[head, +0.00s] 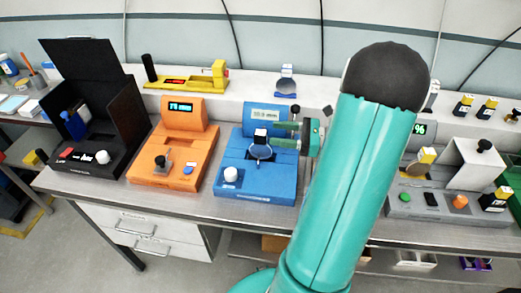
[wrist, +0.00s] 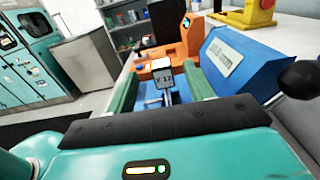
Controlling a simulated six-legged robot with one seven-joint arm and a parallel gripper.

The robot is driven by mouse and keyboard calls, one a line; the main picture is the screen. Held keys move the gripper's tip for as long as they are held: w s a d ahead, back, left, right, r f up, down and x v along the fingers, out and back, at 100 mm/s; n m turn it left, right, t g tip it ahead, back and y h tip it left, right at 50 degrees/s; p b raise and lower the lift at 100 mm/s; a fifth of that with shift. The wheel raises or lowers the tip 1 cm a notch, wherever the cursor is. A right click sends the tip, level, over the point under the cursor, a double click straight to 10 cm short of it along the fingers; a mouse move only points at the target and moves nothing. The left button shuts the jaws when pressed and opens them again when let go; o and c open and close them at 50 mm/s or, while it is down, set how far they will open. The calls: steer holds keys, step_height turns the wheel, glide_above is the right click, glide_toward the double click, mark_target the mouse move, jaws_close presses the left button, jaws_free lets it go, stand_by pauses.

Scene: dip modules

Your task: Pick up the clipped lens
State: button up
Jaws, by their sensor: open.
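A clipped lens (head: 261,151) stands on the blue module (head: 232,188), a round greyish disc with a dark and white block-shaped clip on top. My gripper (head: 275,133) reaches in from the right, its two green fingers level with the clip and apart from each other. In the wrist view the clip (wrist: 164,80) shows its labelled dark face between the open fingers of my gripper (wrist: 161,74). I see no finger closed on it. The disc is mostly hidden in the wrist view.
An orange module (head: 173,160) and a black hooded one (head: 92,150) stand to the left. Another lens with a clip (head: 287,80) sits on the back ledge. A grey module (head: 440,205) with a yellow-clipped lens (head: 417,168) is at the right. A yellow device (head: 185,82) stands behind.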

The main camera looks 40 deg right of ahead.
mark_target(255, 135)
steer(key=shift+w+f, duration=0.1)
steer(key=shift+f, duration=0.75)
steer(key=x, duration=0.7)
steer(key=shift+w+a, duration=0.2)
jaws_close()
